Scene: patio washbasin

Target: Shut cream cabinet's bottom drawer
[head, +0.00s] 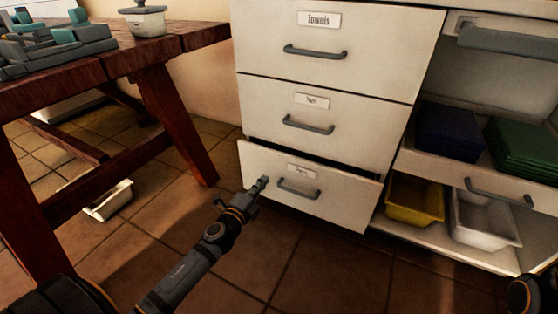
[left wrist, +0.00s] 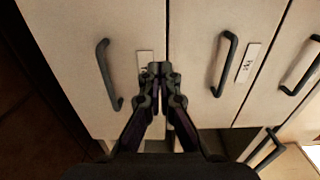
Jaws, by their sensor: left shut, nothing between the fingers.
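The cream cabinet's bottom drawer (head: 258,168) is partly pulled out in the head view, with a dark gap above its front. Its grey handle (head: 298,190) and a small label are on the front. My left gripper (head: 262,184) is shut and empty, at the left part of this drawer front, left of the handle. In the left wrist view the shut fingertips (left wrist: 159,69) overlap the drawer's label, and the bottom drawer (left wrist: 75,45) fills the left side. I cannot tell whether the fingertips touch the front. My right gripper is not in view.
Above are the closed middle drawer (head: 270,108) and top drawer (head: 270,45). Open shelves at right hold a yellow bin (head: 415,203) and a white bin (head: 485,222). A dark red wooden table (head: 105,65) stands at left, with a white tray (head: 108,202) below. Tiled floor lies clear in front.

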